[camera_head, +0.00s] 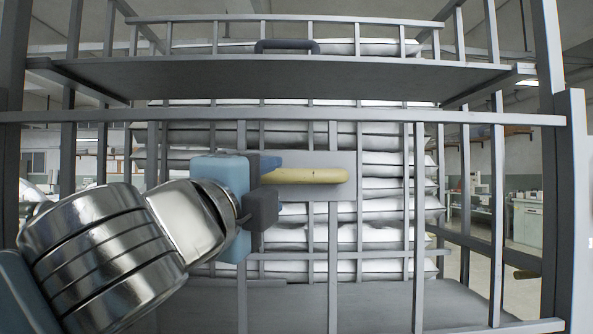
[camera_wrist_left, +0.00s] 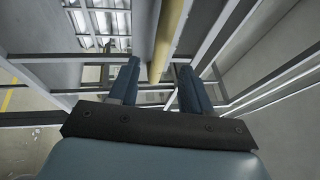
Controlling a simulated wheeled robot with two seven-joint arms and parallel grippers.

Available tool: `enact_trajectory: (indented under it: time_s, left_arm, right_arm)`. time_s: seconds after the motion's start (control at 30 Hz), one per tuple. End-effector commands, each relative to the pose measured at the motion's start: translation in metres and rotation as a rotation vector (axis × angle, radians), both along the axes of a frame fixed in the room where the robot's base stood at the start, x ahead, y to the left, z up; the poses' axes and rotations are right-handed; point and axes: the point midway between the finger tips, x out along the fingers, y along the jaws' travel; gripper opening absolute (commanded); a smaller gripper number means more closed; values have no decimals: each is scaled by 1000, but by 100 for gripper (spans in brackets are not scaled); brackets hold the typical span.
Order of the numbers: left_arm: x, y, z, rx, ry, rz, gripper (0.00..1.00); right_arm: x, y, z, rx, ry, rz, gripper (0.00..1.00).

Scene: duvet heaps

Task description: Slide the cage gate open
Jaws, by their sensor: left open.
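The cage gate is a grey barred panel with a flat plate (camera_head: 343,160) across its middle. A pale yellow bar handle (camera_head: 312,176) lies level on the plate. My left gripper (camera_head: 272,186) comes in from the left and is open at the handle's left end. In the left wrist view, the handle (camera_wrist_left: 168,38) runs between the two dark blue fingers of the left gripper (camera_wrist_left: 157,68), nearer the right finger. The fingers are apart; contact with the handle cannot be told. My gripper hides the handle's left end. My right gripper is not in view.
A stack of white folded duvets (camera_head: 385,239) stands behind the bars. A grey shelf (camera_head: 280,76) crosses above, with a dark handle (camera_head: 287,46) over it. A thick grey post (camera_head: 580,200) stands at the right. Room shows beyond the cage at the right.

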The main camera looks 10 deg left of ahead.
Motion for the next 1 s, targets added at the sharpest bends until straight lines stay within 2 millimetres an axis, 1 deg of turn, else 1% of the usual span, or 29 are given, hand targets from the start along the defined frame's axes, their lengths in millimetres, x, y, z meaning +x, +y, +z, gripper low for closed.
enact_trajectory:
  time_s: [0.03, 0.1, 0.2, 0.3, 0.4, 0.5, 0.73, 0.77, 1.0]
  left_arm:
    - [12, -2, 4, 0, 3, 0, 48]
    - [27, -4, 7, 1, 2, 0, 48]
    - [46, -6, 10, 0, 2, -1, 48]
    - [59, -7, 13, 0, 1, 0, 48]
    - [67, -8, 13, -1, 1, 0, 48]
    - [70, -9, 13, -1, 0, 0, 48]
    - [71, -8, 13, -1, 0, 0, 48]
    - [71, -8, 13, -1, 0, 0, 45]
    - [71, -8, 13, -1, 0, 0, 9]
  right_arm:
    - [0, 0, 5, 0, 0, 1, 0]
    - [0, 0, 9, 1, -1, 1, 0]
    - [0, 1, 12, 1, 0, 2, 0]
    - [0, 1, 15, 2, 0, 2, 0]
    - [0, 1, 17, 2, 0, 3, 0]
    - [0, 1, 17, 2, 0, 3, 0]
    - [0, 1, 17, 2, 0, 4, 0]
    - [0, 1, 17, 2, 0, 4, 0]
    - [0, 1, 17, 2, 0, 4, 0]
